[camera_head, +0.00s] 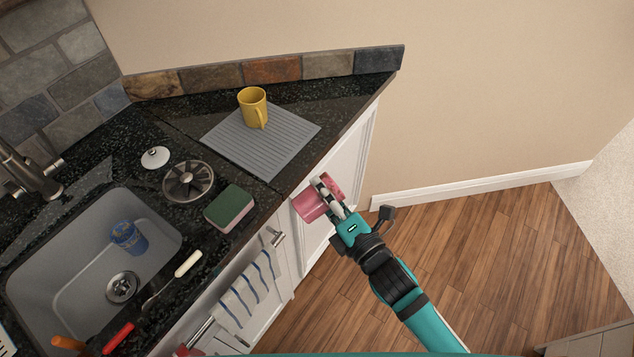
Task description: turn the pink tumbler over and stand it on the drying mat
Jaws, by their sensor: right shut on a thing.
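The pink tumbler (309,206) is held by my right gripper (327,194), which is shut on it. It lies tilted on its side in the air, just off the counter's front edge and above the floor. The gripper covers part of it. The grey ribbed drying mat (270,158) lies on the dark counter, up and to the left of the tumbler. The mat's near part is bare. My left gripper does not show.
A green and pink sponge (229,208), a dark round strainer-like item (188,181) and a white knob-like lid (155,157) sit left of the mat. The sink (60,235) holds a blue cup (129,237). A striped towel (248,290) hangs on the cabinet front.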

